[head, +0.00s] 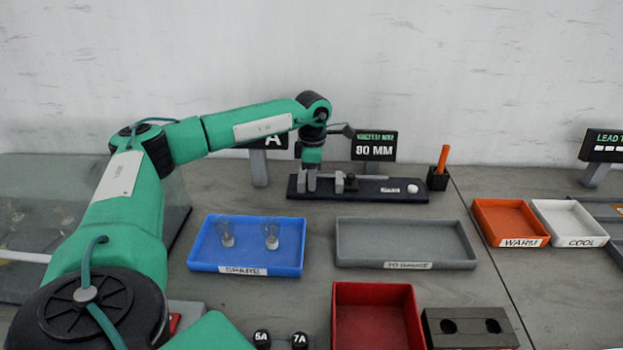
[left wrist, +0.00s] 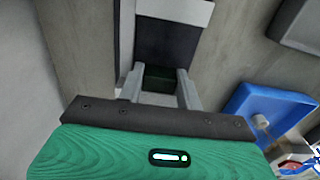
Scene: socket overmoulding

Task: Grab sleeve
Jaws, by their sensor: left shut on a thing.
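My left gripper (head: 311,182) reaches down to the left end of a black fixture (head: 385,196), with its fingers low over it. In the left wrist view the two grey fingers (left wrist: 157,88) stand on either side of a small dark green piece (left wrist: 158,77), and the gripper is shut on it. The fingers hide most of it, and I cannot tell for sure that it is the sleeve. A grey block with a dark knob (head: 350,182) sits on the fixture just right of the fingers. My right gripper is not in view.
A blue tray (head: 204,254) holds two small clear-topped pieces. A grey tray (head: 346,243) beside it looks empty. A red bin (head: 341,300) stands in front. An 80 MM display (head: 375,145) stands behind the fixture, and a black holder with an orange stick (head: 441,163) is at its right.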

